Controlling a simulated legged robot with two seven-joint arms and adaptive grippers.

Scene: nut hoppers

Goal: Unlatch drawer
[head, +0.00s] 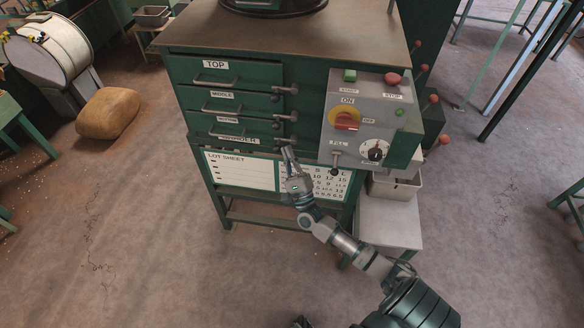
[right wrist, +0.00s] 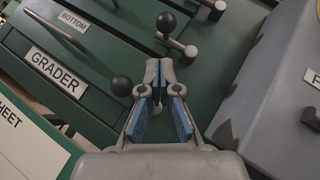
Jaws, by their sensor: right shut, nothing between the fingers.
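A green cabinet has stacked drawers labelled TOP (head: 215,64), MIDDLE and BOTTOM, with a lower one that reads GRADER (right wrist: 57,71) in the right wrist view. Latches with dark round knobs (head: 292,88) sit along the drawers' right ends. My right gripper (head: 287,152) is shut and empty at the lower right of the drawer stack. In the right wrist view its fingertips (right wrist: 158,73) lie between a dark knob (right wrist: 121,86) on the left and a grey latch with a dark knob (right wrist: 166,22) above. I cannot tell whether they touch either.
A grey control box (head: 365,115) with a red-yellow switch juts out right of the drawers, close to my right gripper. A lot sheet (head: 240,170) is on the panel below. A metal bin (head: 395,186) stands at the right.

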